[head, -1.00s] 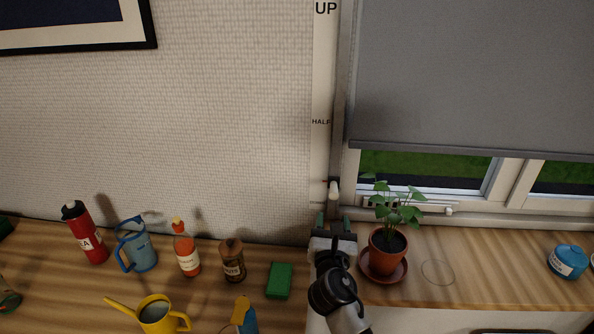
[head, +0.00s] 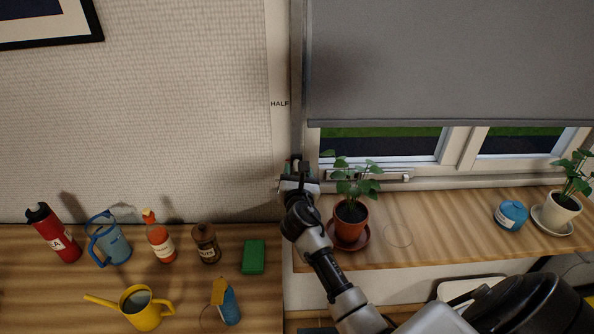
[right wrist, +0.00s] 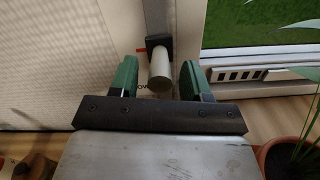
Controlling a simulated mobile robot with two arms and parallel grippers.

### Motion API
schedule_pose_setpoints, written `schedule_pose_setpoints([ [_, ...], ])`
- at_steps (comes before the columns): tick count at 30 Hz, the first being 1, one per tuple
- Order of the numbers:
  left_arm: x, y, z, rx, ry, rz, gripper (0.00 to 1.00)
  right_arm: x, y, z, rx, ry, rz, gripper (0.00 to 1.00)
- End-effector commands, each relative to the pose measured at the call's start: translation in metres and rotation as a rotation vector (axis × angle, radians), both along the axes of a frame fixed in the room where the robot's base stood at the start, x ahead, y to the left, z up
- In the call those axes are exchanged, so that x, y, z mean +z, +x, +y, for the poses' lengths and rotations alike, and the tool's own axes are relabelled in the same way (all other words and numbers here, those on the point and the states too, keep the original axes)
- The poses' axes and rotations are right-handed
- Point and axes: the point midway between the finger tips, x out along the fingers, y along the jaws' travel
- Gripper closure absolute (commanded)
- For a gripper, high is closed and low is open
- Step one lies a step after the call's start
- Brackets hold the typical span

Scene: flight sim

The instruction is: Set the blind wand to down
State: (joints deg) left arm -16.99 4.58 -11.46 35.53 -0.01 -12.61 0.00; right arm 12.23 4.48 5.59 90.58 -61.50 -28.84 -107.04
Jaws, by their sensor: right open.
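The blind wand's pale cylindrical handle (right wrist: 160,72) hangs from a dark block on a vertical rail in the right wrist view. Beside it, a partly hidden label shows letters like "OW". My right gripper (right wrist: 158,80) is open, with one green finger on each side of the handle; I cannot tell whether either touches it. In the head view my right gripper (head: 298,168) is at the rail's lower end and hides the handle. The "HALF" mark (head: 279,104) is above it. The grey blind (head: 440,60) covers the upper window, leaving a strip of glass below. My left gripper is out of view.
A potted plant (head: 351,215) stands on the sill close to the right of my gripper. A blue tin (head: 511,214) and another plant (head: 562,205) are farther right. A green block (head: 253,257), bottles and a yellow watering can (head: 140,308) stand on the left counter.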

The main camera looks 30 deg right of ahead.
Motion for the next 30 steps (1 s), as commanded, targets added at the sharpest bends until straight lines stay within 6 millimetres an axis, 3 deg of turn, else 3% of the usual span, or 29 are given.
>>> schedule_pose_setpoints([
  [11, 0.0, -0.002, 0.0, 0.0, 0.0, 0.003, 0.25, 0.0, 0.006, -0.004, 0.001, 0.0, 0.0, 0.53],
  [21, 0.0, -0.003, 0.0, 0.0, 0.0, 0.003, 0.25, 0.0, 0.006, -0.004, 0.001, 0.0, 0.0, 1.0],
  [26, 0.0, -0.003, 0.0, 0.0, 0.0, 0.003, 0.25, 0.0, 0.006, -0.003, 0.001, 0.0, 0.0, 1.0],
  [30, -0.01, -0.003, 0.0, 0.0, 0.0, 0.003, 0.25, -0.013, 0.006, -0.003, 0.001, 0.0, 0.001, 1.0],
])
